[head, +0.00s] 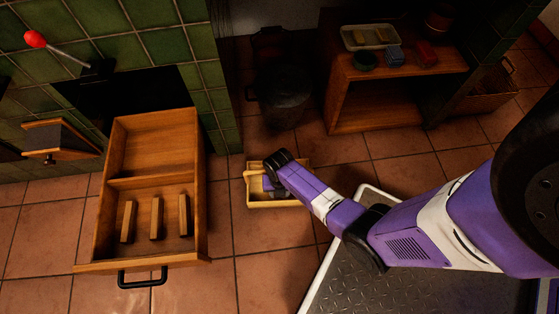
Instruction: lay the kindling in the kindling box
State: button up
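Three wooden sticks of kindling (157,218) lie side by side, apart, in the near compartment of a pulled-out wooden drawer-like box (202,190) with a black front handle. Its far compartment, behind a divider, looks empty. A small pale wooden crate (288,203) sits on the floor right of it; I cannot tell which of the two is the kindling box. My gripper (268,184) points down over or into the crate's left part. My wrist hides most of the crate's inside and the fingers, so I cannot see whether they are open or hold anything.
A dark bucket (283,97) stands behind the crate. A low wooden shelf (345,100) at the back holds a tray (370,38) and small items. A red-knobbed lever (36,40) and a small wooden flap (60,138) are on the green tiled hearth. Floor between drawer and crate is clear.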

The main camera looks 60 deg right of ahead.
notch_tip(320, 180, up, 13)
jog(key=p, duration=0.7)
jog(key=s+a+r+m+t+h, duration=0.1)
jog(key=s+a+r+m+t, duration=0.75)
jog(key=r+m, duration=0.35)
jog(key=s+a+r+m+t, duration=0.1)
jog(key=r+m, duration=0.3)
jog(key=r, duration=0.5)
jog(key=s+a+r+m+t, duration=0.1)
jog(key=s+r+m+t, duration=0.2)
jog(key=r, duration=0.6)
jog(key=s+a+r+m+t+y, duration=0.1)
jog(key=r+m, duration=0.4)
jog(key=r, duration=0.5)
jog(key=shift+s+a+m+t, duration=0.3)
jog(key=shift+s+a+t, duration=0.15)
jog(key=shift+t, duration=0.3)
jog(key=shift+r, duration=0.15)
